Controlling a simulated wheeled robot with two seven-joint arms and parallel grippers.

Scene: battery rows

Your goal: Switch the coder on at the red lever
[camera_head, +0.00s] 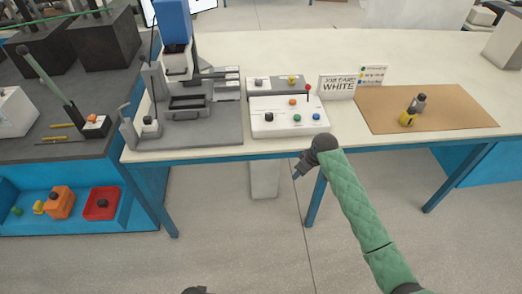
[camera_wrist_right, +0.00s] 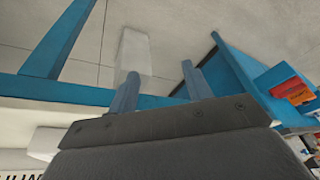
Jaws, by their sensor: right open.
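The red lever (camera_head: 308,91) has a red ball on a thin dark stem. It stands roughly upright at the back right of a white control box (camera_head: 262,129) with black, orange, green and blue buttons. A grey machine with a blue upper part (camera_head: 174,22) stands left of the box; I cannot tell which unit is the coder. My right gripper (camera_head: 299,172) is open and appears empty. It is in front of the table edge, below and apart from the lever. Its dark body fills the lower right wrist view.
A job card reading WHITE (camera_head: 337,87) stands right of the lever. A brown mat (camera_head: 455,117) holds yellow and grey items (camera_head: 408,117). A blue table rail (camera_head: 230,155) lies near my right gripper. A dark bench (camera_head: 60,140) with coloured bins is at left.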

